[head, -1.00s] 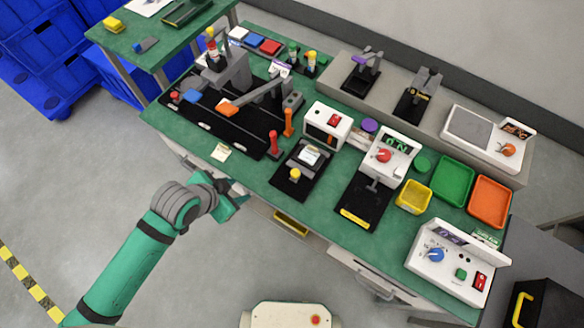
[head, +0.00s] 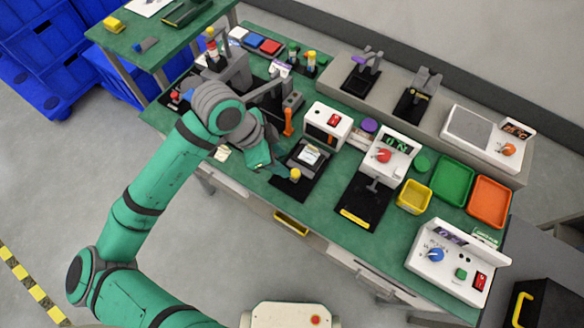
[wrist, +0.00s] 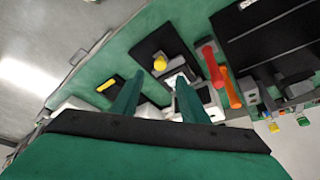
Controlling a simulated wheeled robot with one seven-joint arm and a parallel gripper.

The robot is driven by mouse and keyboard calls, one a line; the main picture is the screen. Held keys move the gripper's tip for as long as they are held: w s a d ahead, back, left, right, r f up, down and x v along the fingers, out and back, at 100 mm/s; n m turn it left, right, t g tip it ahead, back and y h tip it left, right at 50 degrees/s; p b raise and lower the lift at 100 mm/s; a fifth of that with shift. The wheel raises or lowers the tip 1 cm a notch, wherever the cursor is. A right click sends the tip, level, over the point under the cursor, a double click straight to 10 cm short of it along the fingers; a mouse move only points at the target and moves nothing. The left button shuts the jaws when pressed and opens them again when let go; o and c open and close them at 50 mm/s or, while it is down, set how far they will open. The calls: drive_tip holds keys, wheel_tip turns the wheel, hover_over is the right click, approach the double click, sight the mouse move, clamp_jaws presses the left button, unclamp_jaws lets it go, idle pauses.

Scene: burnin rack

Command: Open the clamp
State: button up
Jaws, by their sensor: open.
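A small black fixture (head: 292,186) with a yellow knob (head: 295,174) and a pale block (head: 309,155) stands on the green bench. The fixture also shows in the wrist view, with its yellow knob (wrist: 160,62). Beside it are a red handle (wrist: 213,66) and an orange handle (wrist: 228,90); the orange handle (head: 288,121) also shows in the head view, where my arm hides the red one. I cannot tell which of these parts is the clamp. My gripper (head: 276,163) is open and empty, its fingers (wrist: 154,92) pointing toward the fixture.
A white box with a red switch (head: 328,124) stands behind the fixture. A white unit with a red knob (head: 388,157) is to its right. Yellow (head: 413,197), green (head: 453,180) and orange (head: 490,194) trays sit further right. My arm covers much of the bench's left part.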

sight(295, 173)
drive_tip(key=x, duration=0.8)
clamp_jaws()
